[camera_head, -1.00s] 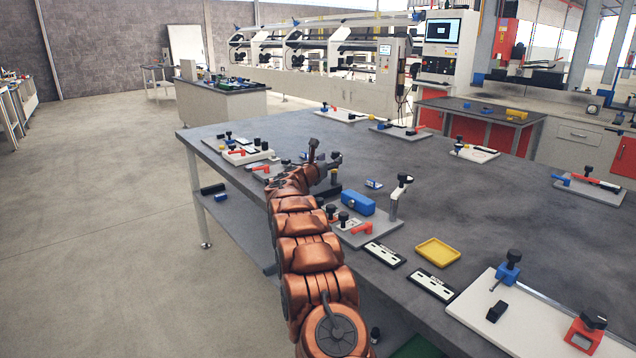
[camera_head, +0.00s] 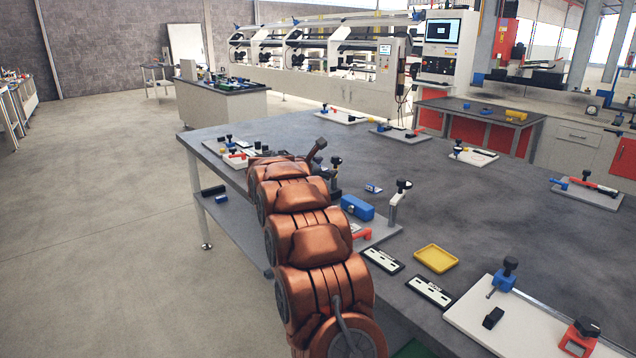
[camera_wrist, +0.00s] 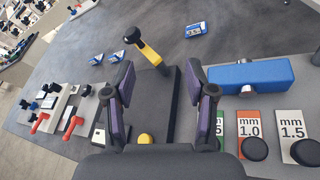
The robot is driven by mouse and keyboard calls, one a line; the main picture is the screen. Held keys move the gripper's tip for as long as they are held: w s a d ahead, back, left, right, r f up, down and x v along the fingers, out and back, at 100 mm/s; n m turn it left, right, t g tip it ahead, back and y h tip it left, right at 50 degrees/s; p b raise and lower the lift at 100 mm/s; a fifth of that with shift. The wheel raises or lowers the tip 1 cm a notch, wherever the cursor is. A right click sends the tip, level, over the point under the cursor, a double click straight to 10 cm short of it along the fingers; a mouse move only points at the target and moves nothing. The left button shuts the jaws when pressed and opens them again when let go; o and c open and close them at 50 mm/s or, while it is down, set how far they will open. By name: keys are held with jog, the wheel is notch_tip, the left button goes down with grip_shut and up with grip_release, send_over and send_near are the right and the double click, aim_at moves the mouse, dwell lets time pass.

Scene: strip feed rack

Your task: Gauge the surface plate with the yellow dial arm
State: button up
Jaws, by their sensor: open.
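In the wrist view the yellow dial arm (camera_wrist: 151,53), with a black knob (camera_wrist: 132,35), stands tilted at the far end of a dark block (camera_wrist: 156,92). The block may be the surface plate; I cannot tell for certain. My gripper (camera_wrist: 160,70) is open and empty, its purple-padded fingers to either side of the block in the picture. The dial arm shows beyond the fingertips, apart from them. A round yellow piece (camera_wrist: 145,139) shows low between the fingers. In the head view my arm hides the dial arm and most of my gripper.
A blue block (camera_wrist: 250,74) lies right of my gripper, near cards marked 1.0 (camera_wrist: 249,122) and 1.5 (camera_wrist: 289,124) with black knobs. Red-levered fixtures (camera_wrist: 72,125) stand at left. A yellow tray (camera_head: 436,258) lies nearer the front; the grey tabletop (camera_head: 440,210) beyond is clear.

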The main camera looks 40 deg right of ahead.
jog(key=s+a+r+m+g+y+p, duration=0.1)
jog(key=s+a+m, duration=0.4)
jog(key=s+a, duration=0.5)
jog(key=shift+a+g+y+p, duration=0.35)
jog(key=shift+y+p, duration=0.5)
jog(key=shift+y, duration=0.45)
jog(key=shift+d, duration=0.1)
